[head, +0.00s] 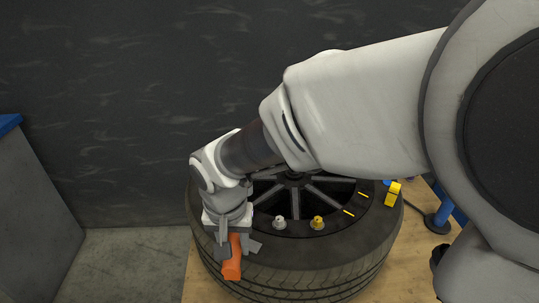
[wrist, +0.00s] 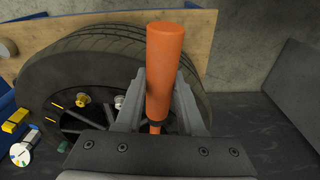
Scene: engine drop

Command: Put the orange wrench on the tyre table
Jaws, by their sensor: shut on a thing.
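The orange wrench (head: 232,258) is held in my gripper (head: 235,246); mostly its thick orange handle shows. In the wrist view the wrench (wrist: 171,72) stands out between the two grey fingers of my gripper (wrist: 160,105), and its narrower part runs down behind the gripper body. The tyre table is a black tyre (head: 310,250) with a dark spoked wheel, lying flat on a wooden board (head: 398,268). The tyre also shows in the wrist view (wrist: 100,45). My gripper and the wrench are over the tyre's near left edge; I cannot tell whether the wrench touches it.
A silver nut (head: 279,222), a brass nut (head: 317,222) and yellow strips lie on the wheel. A yellow block (head: 393,194) sits at the tyre's right side. A blue stand (head: 437,222) is further right. A grey cabinet with a blue top (head: 30,200) stands left. The tyre's front is clear.

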